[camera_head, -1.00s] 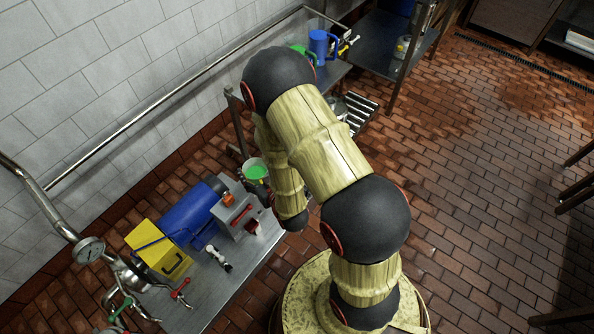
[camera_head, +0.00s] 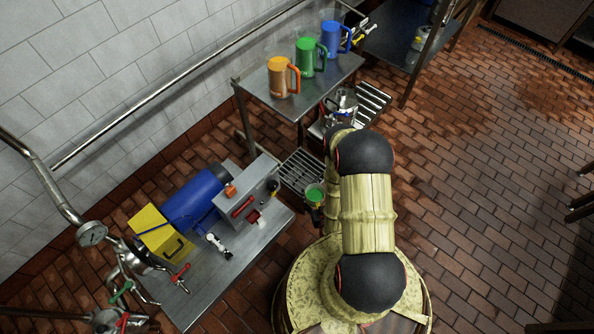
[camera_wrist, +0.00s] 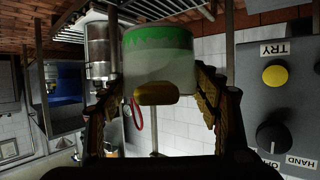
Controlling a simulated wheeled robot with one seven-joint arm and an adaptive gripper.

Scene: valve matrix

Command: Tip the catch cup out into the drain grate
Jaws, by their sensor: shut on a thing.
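The catch cup (camera_wrist: 160,70) is pale and translucent with a green band, and a yellow patch faces the wrist camera. My gripper (camera_wrist: 160,95) is shut on it, one finger on each side. In the head view the cup (camera_head: 315,193) shows a round green top, held left of my arm near the right end of the steel bench. Its exact tilt is hard to tell. A slatted metal grate (camera_head: 301,172), likely the drain grate, lies just up and left of the cup. Another slatted grate (camera_head: 373,99) lies farther back, beside a metal vessel.
A grey control box (camera_head: 246,201) and a blue cylinder (camera_head: 196,197) stand on the bench (camera_head: 222,270) at left. Orange (camera_head: 283,77), green (camera_head: 311,57) and blue (camera_head: 336,38) jugs stand on the shelf behind. Brick floor is open at right.

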